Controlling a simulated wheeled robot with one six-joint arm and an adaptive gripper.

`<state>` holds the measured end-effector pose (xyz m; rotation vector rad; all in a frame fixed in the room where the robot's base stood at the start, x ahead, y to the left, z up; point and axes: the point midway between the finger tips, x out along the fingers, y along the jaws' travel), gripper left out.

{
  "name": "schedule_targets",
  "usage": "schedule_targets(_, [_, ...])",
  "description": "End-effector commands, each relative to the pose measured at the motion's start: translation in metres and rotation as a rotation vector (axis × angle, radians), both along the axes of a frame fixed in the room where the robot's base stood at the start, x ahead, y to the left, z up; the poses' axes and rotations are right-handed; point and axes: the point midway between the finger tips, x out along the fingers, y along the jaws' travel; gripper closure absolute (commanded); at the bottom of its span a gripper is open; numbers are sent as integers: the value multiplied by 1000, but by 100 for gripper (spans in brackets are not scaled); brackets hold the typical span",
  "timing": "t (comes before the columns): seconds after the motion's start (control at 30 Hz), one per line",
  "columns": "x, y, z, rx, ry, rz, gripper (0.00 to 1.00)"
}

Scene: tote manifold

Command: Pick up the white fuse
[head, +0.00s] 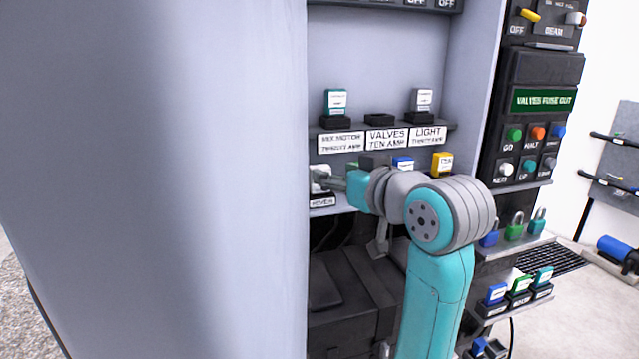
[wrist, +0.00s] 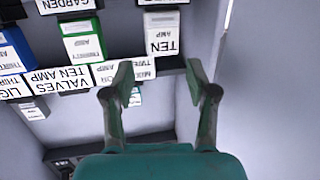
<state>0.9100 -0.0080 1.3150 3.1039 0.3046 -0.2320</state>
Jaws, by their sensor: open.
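The white fuse (wrist: 163,33), marked TEN, is in the wrist view at the top middle, where the scene appears upside down. In the head view the white fuse (head: 319,173) stands at the left end of the lower cabinet shelf, partly hidden by my gripper. My gripper (wrist: 160,75) is open and empty. Its two fingertips are apart, with the fuse lined up between them across the picture and just beyond them. No contact with the fuse is visible. In the head view my gripper (head: 334,183) is close to the fuse, and its fingers are hard to make out.
A green fuse (wrist: 84,40) and a blue fuse (wrist: 12,55) stand beside the white one; a yellow fuse (head: 442,164) is further right. The upper shelf (head: 350,132) has labels and an empty socket (head: 380,119). The cabinet side wall (wrist: 205,30) is close to the fuse.

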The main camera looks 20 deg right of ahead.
Motion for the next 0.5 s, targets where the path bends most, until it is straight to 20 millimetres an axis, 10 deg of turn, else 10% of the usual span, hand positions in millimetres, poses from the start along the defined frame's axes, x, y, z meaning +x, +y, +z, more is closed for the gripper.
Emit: schedule_targets(0.5, [44,12,-5,-1,0,1,42])
